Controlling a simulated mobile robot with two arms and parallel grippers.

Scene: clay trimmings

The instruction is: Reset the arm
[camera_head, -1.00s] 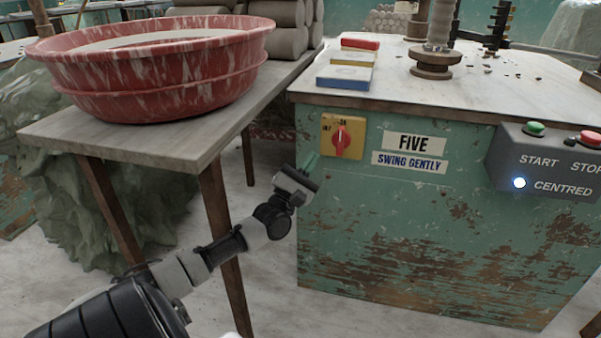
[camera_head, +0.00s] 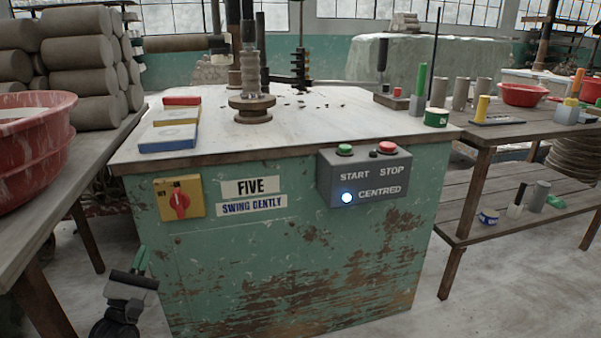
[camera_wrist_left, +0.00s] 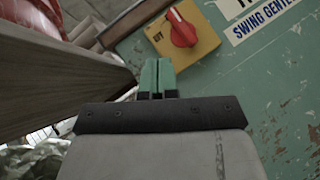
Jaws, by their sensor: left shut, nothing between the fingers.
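My left gripper (camera_head: 139,258) is at the lower left of the head view, in front of the green machine's left end and below the rotary switch. Its green fingers (camera_wrist_left: 157,76) are together with nothing between them. The red rotary switch (camera_head: 180,203) on its yellow plate is above and right of the fingers, apart from them in the head view. In the wrist view the switch (camera_wrist_left: 182,28) lies beyond the fingertips, up and to the right. My right gripper is in neither view.
The machine cabinet (camera_head: 290,270) carries a grey START/STOP box (camera_head: 365,177) with a lit CENTRED lamp. A wooden table (camera_head: 100,150) with a red basin (camera_head: 30,140) stands at left. A shelf table (camera_head: 540,140) with tools stands at right. Floor (camera_head: 480,300) at lower right is clear.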

